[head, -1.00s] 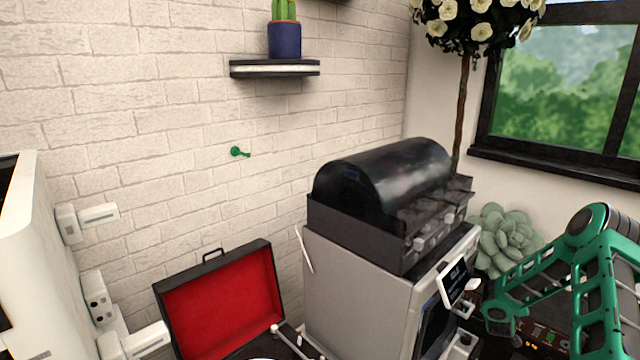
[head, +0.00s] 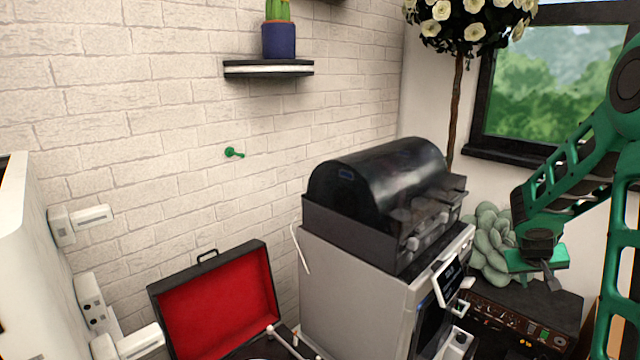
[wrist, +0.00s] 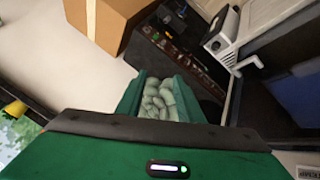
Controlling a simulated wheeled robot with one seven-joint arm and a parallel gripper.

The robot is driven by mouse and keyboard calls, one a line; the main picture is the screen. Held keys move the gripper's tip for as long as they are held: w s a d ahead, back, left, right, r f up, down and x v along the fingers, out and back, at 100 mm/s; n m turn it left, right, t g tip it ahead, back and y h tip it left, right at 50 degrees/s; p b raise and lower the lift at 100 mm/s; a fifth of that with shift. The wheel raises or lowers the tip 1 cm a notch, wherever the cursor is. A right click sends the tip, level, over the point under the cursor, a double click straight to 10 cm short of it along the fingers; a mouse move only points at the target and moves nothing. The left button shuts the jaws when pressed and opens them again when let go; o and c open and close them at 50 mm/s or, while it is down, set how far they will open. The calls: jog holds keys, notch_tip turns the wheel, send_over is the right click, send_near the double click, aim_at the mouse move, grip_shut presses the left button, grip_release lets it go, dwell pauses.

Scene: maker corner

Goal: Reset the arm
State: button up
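My green arm is at the right of the head view. It bends down to my gripper (head: 552,280), which is in front of the grey-green succulent and above a dark box with knobs. In the wrist view, the two green fingers of my gripper (wrist: 160,85) stand apart. The succulent (wrist: 160,98) shows through the gap between them, beyond the fingers. Nothing appears to be held.
A grey machine (head: 350,290) with a dark domed cover (head: 385,175) stands left of my gripper. The knobbed box (head: 520,320) lies below. A window (head: 550,90) is behind. An open red-lined case (head: 220,305) is further left. A cardboard box (wrist: 105,20) shows in the wrist view.

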jog(key=s+a+r+g+y, duration=0.1)
jog(key=s+a+r+y, duration=0.1)
jog(key=s+a, duration=0.5)
jog(key=s+a+r+m+g+y, duration=0.1)
jog(key=s+a, duration=0.6)
jog(key=s, duration=0.7)
jog(key=s+a+r+m+g+y, duration=0.1)
jog(key=s+a+r, duration=0.4)
jog(key=s, duration=0.5)
jog(key=a+g+y, duration=0.1)
jog(key=a+y, duration=0.1)
jog(key=shift+s+y, duration=0.2)
jog(key=shift+y, duration=0.2)
jog(key=shift+s, duration=0.1)
